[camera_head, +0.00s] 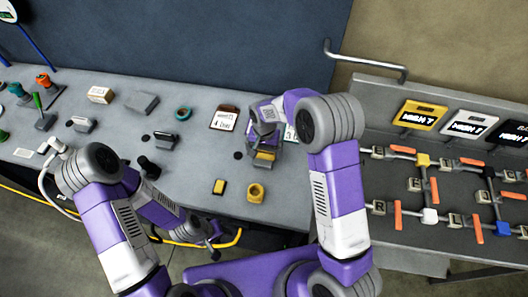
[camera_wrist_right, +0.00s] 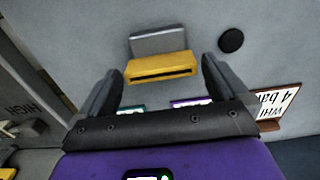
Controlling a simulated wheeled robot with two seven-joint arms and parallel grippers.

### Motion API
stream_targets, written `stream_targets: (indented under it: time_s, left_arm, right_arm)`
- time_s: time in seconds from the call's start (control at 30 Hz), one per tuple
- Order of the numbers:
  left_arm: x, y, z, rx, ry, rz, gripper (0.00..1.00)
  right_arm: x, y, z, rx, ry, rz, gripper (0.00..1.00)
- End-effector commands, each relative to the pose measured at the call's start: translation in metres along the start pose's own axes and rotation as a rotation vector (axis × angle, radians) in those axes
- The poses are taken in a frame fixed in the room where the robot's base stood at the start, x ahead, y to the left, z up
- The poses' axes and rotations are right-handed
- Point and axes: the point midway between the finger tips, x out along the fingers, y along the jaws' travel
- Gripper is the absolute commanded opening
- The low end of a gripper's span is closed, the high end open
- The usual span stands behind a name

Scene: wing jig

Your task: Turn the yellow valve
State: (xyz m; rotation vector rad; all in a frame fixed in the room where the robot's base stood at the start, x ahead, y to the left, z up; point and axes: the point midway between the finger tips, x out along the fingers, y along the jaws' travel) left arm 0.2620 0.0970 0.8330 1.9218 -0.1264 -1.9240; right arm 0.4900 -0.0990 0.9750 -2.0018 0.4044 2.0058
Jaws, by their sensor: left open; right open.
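On the right panel, a yellow valve block (camera_head: 423,160) sits among pipes, with orange levers (camera_head: 434,189) beside it. A yellow label plate (camera_head: 422,116) stands above it. On the bench are a yellow ring-like knob (camera_head: 256,193) and a small yellow block (camera_head: 219,187). My right gripper (camera_head: 265,143) is over the bench, far left of the panel. In the right wrist view its open fingers (camera_wrist_right: 163,80) flank a grey block with a yellow slotted front (camera_wrist_right: 163,67); contact cannot be told. My left gripper (camera_head: 212,237) is low by the bench's front edge, open and empty.
White (camera_head: 469,124) and black label plates and blue and white valve blocks share the panel. A metal rail (camera_head: 365,62) rises at its back. Left on the bench stand a green-handled lever (camera_head: 40,110), an orange knob (camera_head: 43,79) and several small fixtures. Cards lie near my right gripper.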

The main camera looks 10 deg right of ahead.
Motion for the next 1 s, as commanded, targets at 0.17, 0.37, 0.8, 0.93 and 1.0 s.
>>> stream_targets:
  time_s: [0.17,0.37,0.8,0.93,1.0]
  left_arm:
    - [0.0,0.0,0.0,0.0,0.0,0.0,0.43]
    - [0.0,0.0,0.0,0.0,0.0,0.0,0.43]
    - [0.0,0.0,0.0,0.0,0.0,0.0,0.43]
    - [0.001,0.0,0.0,0.0,0.0,0.0,0.43]
    - [0.001,-0.001,0.0,0.0,0.0,0.0,0.43]
  right_arm:
    - [0.015,0.0,0.0,0.0,0.0,0.0,1.0]
    - [0.017,0.0,0.0,0.0,0.001,-0.002,1.0]
    - [0.017,0.0,0.0,-0.001,0.001,-0.001,0.55]
    - [0.017,0.0,0.0,-0.011,0.001,-0.001,0.55]
    - [0.017,0.0,0.0,-0.025,0.001,-0.001,0.55]
